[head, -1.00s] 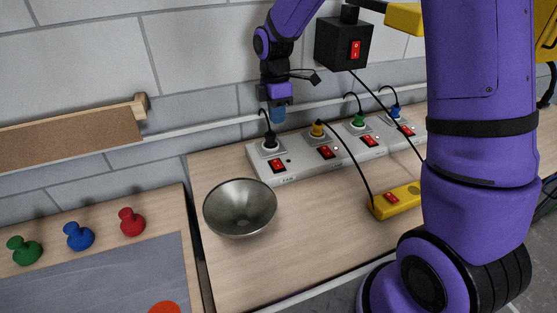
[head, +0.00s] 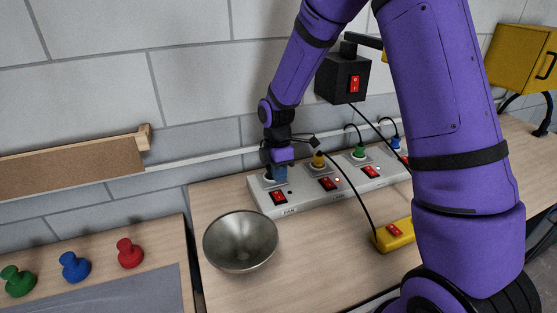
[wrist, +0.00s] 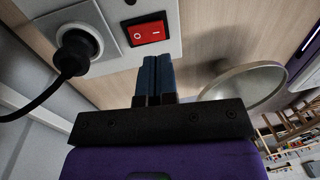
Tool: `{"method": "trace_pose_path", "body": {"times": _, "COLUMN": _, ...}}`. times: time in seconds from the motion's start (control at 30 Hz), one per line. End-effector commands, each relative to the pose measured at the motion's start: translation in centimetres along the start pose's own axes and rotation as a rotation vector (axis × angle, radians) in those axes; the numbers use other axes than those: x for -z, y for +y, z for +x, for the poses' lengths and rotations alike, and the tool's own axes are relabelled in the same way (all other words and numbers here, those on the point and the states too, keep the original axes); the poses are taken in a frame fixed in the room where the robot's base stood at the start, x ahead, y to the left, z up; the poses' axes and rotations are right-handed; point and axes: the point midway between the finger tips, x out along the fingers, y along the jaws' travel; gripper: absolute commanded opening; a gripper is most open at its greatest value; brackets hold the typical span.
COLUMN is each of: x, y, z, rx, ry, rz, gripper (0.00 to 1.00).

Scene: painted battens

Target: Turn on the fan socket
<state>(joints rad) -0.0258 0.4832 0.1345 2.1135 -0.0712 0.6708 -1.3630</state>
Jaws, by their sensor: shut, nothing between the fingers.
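The grey power strip (head: 318,200) lies along the back of the wooden counter with several sockets, each with a red switch. The fan socket is at its left end, above the "FAN" label. Its red switch (head: 278,196) also shows in the wrist view (wrist: 147,32), with a black plug (wrist: 75,50) in the socket beside it. My gripper (head: 279,178) is over this left end, pointing down, and hides part of the plug in the head view. In the wrist view its blue fingers (wrist: 155,62) are together and empty, just below the red switch in the picture. I cannot tell whether they touch it.
A metal bowl (head: 240,241) stands just in front of the strip's left end. A yellow power block (head: 396,235) with a red switch lies to the right. A black switch box (head: 343,79) is above, with cables hanging down. Green, blue and red pegs (head: 130,253) stand at left.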

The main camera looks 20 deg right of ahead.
Motion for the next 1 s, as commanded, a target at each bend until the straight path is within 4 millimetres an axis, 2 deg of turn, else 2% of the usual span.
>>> {"method": "trace_pose_path", "body": {"times": 0.03, "x": 0.0, "y": -0.1, "z": 1.1, "rx": 0.004, "ry": 0.0, "rz": -0.001, "gripper": 0.0}}
{"method": "trace_pose_path", "body": {"times": 0.2, "x": 0.0, "y": -0.1, "z": 3.8, "rx": 0.003, "ry": -0.001, "rz": -0.001, "gripper": 0.0}}
{"method": "trace_pose_path", "body": {"times": 0.4, "x": 0.1, "y": 0.0, "z": 5.7, "rx": 0.001, "ry": 0.0, "rz": -0.001, "gripper": 0.0}}
{"method": "trace_pose_path", "body": {"times": 1.0, "x": 0.0, "y": -0.1, "z": 6.6, "rx": 0.001, "ry": 0.0, "rz": 0.0, "gripper": 0.0}}
